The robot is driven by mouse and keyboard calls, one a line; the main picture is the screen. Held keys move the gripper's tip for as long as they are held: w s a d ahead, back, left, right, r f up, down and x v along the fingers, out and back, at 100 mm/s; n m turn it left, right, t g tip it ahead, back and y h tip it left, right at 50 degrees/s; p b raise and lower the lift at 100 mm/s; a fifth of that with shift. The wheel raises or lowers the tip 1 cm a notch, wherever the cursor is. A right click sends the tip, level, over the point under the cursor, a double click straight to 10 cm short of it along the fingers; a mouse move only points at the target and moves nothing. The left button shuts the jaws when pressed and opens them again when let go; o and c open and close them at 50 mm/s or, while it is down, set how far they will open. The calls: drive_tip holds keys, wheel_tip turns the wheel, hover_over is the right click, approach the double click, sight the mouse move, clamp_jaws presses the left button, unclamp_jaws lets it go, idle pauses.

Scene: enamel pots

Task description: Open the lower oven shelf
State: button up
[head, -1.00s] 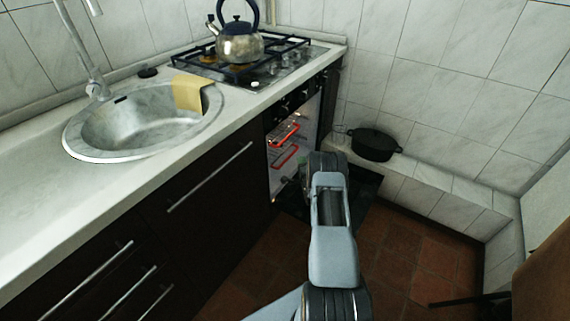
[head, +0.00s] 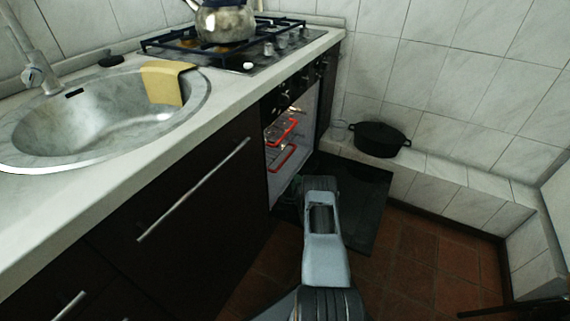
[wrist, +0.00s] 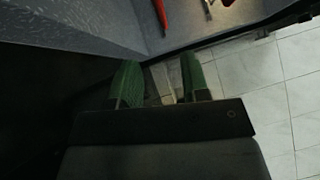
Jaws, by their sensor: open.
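The oven (head: 273,188) stands open under the hob, with its dark door (head: 365,205) folded down. Inside are two red-edged shelves, the lower shelf (head: 284,160) below the upper shelf (head: 282,132). Neither visibly sticks out past the opening. My gripper (wrist: 160,82) has green fingers, apart with nothing seen between them. In the head view my arm reaches to the front of the oven, over the open door, and hides the fingertips. In the wrist view a red piece (wrist: 162,15) lies beyond the fingers, apart from them; I cannot tell which shelf it is.
A kettle (head: 226,22) is on the hob. A long cabinet handle (head: 195,190) is left of the oven. Open tiled floor (head: 420,250) lies to the right.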

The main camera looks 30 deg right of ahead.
drive_tip(key=b+x, duration=0.2)
drive_tip(key=x, duration=0.2)
drive_tip(key=b+x, duration=0.2)
drive_tip(key=x, duration=0.2)
drive_tip(key=b+x, duration=0.2)
drive_tip(key=x, duration=0.2)
drive_tip(key=shift+w+a+f, duration=0.15)
drive_tip(key=shift+w+a, duration=0.15)
drive_tip(key=shift+a, duration=0.05)
drive_tip(key=shift+w+d+r+b, duration=0.2)
drive_tip(key=shift+w+r+b, duration=0.1)
drive_tip(key=shift+w, duration=0.2)
drive_tip(key=shift+c, duration=0.2)
clamp_jaws()
